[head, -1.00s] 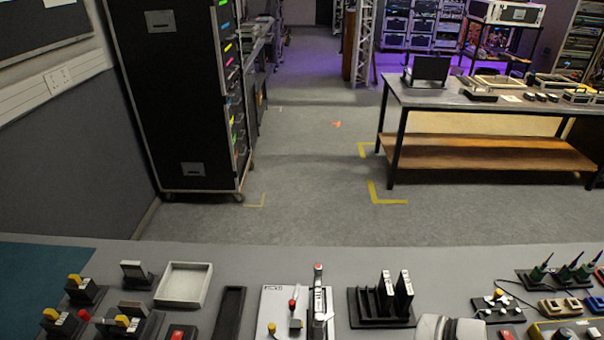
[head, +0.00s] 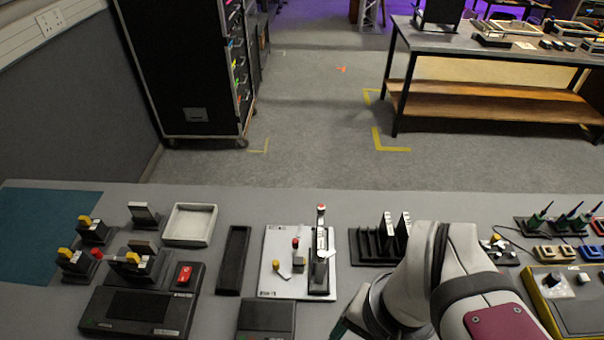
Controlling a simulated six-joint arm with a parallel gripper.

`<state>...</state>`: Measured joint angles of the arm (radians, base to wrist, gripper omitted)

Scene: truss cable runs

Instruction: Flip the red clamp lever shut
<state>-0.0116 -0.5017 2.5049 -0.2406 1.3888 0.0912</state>
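A pale plate (head: 270,287) lies on the bench near the middle of the head view. On its right side stands a tall, narrow upright piece with a red tip (head: 321,209). A shorter lever with a red knob (head: 295,243) stands upright left of it, and a yellow knob (head: 276,264) sits at the plate's left. I cannot tell for sure which red-tipped piece is the clamp lever. Both point up. My arm reaches in at the lower right, right of the plate. My gripper's fingers do not show.
A black slotted rack (head: 373,247) stands right of the plate, close to my arm. A long black tray (head: 233,262) lies left of it, and a white tray (head: 190,224) farther left. A black box with a red switch (head: 184,274) and yellow-topped levers (head: 85,223) stand at the left.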

